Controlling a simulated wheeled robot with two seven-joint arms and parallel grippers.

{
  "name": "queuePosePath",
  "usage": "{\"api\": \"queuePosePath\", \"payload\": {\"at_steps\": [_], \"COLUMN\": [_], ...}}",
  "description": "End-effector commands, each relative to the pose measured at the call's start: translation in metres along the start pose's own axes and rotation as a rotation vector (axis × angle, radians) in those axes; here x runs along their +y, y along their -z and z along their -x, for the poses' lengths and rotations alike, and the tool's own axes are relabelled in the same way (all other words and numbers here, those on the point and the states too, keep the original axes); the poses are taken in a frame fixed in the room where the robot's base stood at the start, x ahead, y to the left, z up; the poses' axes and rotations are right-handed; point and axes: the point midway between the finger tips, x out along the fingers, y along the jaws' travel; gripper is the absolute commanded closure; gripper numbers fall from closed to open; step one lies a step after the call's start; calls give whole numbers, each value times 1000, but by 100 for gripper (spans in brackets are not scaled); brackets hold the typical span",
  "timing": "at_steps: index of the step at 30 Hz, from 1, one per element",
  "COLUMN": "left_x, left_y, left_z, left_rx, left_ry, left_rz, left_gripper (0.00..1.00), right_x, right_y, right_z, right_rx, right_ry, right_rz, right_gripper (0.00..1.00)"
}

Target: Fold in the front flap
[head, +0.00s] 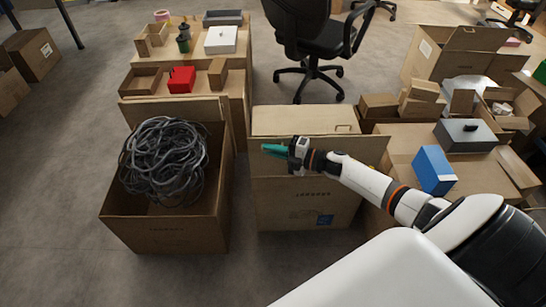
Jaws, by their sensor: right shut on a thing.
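A brown carton (300,203) stands upright on the floor in the middle. Its front flap (357,153) is a wide panel along the top of the front side, sloping outward towards me. A paler panel (300,119) with a hand slot stands behind it. My right gripper (291,151) reaches in from the right, over the front flap. It is shut on a slim teal thing (273,149), which points left. I cannot tell whether either touches the flap. The carton's inside is hidden from view. My left gripper is not in view.
An open carton (165,235) full of dark cable (163,160) stands close on the left. On the right, a low surface (400,143) bears a blue box (433,170) and a grey box (466,135). An office chair (318,40) stands behind.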

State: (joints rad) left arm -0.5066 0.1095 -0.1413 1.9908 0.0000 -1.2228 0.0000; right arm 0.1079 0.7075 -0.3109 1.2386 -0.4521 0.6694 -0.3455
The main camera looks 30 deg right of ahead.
Motion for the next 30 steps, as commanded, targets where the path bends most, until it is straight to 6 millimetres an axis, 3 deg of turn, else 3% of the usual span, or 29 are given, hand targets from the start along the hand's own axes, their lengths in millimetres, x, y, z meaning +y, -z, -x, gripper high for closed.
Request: {"api": "queuePosePath", "payload": {"at_steps": [7,22,23,26,30], "left_x": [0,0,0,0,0], "left_y": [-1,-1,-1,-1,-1], "left_z": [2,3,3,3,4], "left_rx": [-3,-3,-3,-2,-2], "left_ry": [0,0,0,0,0], "left_rz": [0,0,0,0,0], "left_gripper": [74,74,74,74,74], "right_x": [1,-1,-1,-1,-2], "right_y": [10,12,12,12,12], "right_z": [-3,-5,-5,-5,-5], "right_rx": [1,-3,-3,-3,-3], "right_ry": [-8,-6,-6,-5,-2], "right_rz": [4,6,6,6,5], "right_gripper": [100,100,87,71,70]}}
